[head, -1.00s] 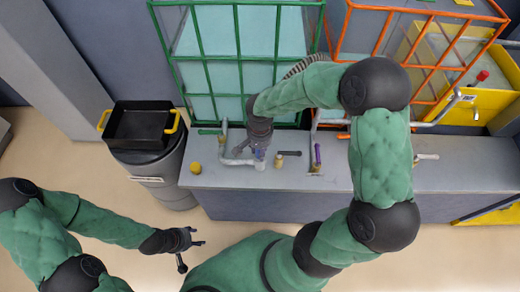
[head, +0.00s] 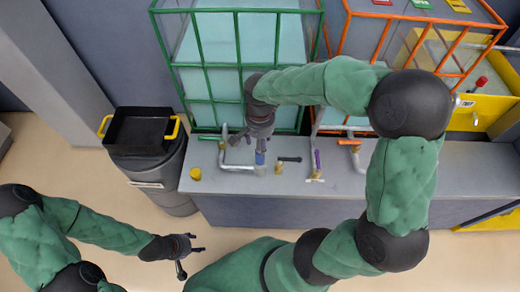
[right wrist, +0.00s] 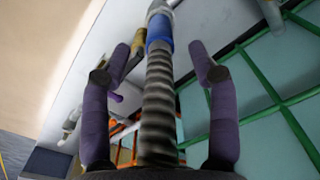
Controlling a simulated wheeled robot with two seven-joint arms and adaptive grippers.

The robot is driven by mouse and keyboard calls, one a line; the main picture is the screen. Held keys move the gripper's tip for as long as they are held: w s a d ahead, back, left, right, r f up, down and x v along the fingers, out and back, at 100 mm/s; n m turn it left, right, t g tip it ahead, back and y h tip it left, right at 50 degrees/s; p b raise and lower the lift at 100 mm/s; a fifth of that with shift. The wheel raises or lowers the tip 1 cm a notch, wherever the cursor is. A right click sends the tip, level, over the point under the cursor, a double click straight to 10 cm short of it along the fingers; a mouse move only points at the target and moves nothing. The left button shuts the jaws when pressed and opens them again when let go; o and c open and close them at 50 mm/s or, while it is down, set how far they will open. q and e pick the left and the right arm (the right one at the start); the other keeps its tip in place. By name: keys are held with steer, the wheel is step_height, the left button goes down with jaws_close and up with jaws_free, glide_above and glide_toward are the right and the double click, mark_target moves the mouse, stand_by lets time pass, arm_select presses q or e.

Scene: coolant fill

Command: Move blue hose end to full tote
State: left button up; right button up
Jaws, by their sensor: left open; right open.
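The blue hose end (head: 260,158) is at the bench fittings in front of the green-caged tote (head: 207,66), which is filled high with pale liquid. In the right wrist view, the blue collar (right wrist: 159,30) meets a metal fitting at the top, and its ribbed hose (right wrist: 158,105) runs down between my fingers. My right gripper (head: 252,143) is open, with a finger on each side of the hose and gaps to both (right wrist: 156,62). The orange-caged tote (head: 338,50) shows liquid only low down. My left gripper (head: 200,243) is open and empty, over the floor.
The grey bench (head: 225,182) carries a yellow cap (head: 195,173), a brass fitting with a dark handle (head: 289,159) and a purple-handled valve (head: 317,163). A black tray (head: 141,130) sits on a grey drum at left. A yellow unit (head: 485,110) stands at right.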

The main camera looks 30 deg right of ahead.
steer(key=shift+r, duration=1.45)
steer(key=c, duration=0.4)
steer(key=shift+r+p, duration=0.1)
steer(key=shift+p, duration=0.2)
steer(key=c, duration=0.5)
steer(key=m+p, duration=0.1)
steer(key=p, duration=0.1)
steer(key=r+m+p, duration=0.1)
steer(key=m+p, duration=0.1)
jaws_close()
steer(key=shift+m+p, duration=0.5)
steer(key=shift+p, duration=0.4)
steer(key=shift+f, duration=0.25)
steer(key=b, duration=0.4)
glide_above(260, 159)
steer(key=w, duration=0.1)
steer(key=shift+w+d+f, duration=0.1)
steer(key=shift+d+f, duration=0.1)
steer(key=shift+f, duration=1.25)
steer(key=shift+w+d+f, duration=0.1)
steer(key=shift+d+f, duration=0.1)
steer(key=shift+f, duration=1.25)
